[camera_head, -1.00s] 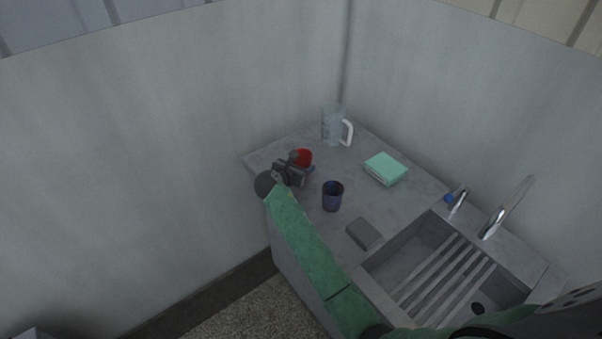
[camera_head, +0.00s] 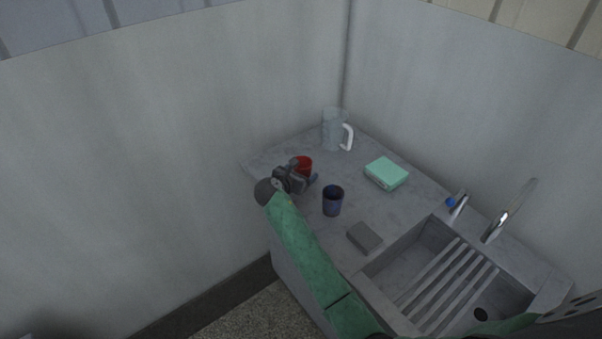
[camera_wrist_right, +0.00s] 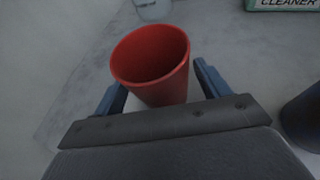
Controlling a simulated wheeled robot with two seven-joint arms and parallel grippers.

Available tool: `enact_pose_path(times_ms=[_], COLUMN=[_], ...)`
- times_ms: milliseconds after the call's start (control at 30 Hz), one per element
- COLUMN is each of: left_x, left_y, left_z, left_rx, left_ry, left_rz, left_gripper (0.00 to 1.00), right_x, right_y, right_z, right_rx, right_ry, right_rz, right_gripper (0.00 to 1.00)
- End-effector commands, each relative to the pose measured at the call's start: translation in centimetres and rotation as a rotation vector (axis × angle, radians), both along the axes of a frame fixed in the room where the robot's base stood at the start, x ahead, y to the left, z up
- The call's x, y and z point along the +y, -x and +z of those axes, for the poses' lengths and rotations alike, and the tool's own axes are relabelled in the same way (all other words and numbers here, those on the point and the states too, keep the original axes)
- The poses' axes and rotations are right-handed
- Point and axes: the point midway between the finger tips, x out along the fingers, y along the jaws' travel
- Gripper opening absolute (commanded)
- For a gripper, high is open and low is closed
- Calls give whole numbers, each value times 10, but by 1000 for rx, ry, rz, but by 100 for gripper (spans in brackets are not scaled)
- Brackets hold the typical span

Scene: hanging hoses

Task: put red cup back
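The red cup (camera_head: 304,164) stands upright on the grey counter (camera_head: 375,207), near its back left side. My right gripper (camera_head: 300,180) is right at the cup and hides its lower part in the head view. In the right wrist view the red cup (camera_wrist_right: 152,62) shows its open rim, and the fingers of my right gripper (camera_wrist_right: 160,78) stand apart on either side of its lower part. A gap shows at the left finger; contact at the right finger is unclear. My left gripper is not in view.
A dark blue cup (camera_head: 333,201) stands just right of my right gripper. A clear pitcher (camera_head: 334,130) stands behind, near the wall corner. A green box (camera_head: 386,173), a grey block (camera_head: 364,237) and the sink (camera_head: 440,275) with its faucet (camera_head: 510,212) lie to the right.

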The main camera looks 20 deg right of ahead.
Motion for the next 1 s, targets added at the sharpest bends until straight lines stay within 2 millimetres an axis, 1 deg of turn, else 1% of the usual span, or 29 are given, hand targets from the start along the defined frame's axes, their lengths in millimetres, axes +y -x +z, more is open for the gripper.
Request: enact_pose_path(times_ms=[200, 300, 400, 700, 900, 1000], left_x=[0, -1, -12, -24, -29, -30], left_y=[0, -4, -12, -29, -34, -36], left_z=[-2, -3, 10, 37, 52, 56], left_rx=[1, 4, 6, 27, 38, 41], left_ry=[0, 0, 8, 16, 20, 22], left_rz=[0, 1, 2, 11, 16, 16], left_gripper=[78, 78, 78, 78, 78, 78], right_x=[0, 7, 18, 58, 75, 79], right_y=[0, 6, 16, 52, 68, 73], right_z=[2, 4, 9, 32, 43, 46], right_rx=[-1, 1, -1, -2, -1, -1], right_ry=[-1, -1, -2, -2, -1, -1], right_rz=[0, 0, 0, 1, 1, 0], right_gripper=[75, 75, 75, 75, 75, 75])
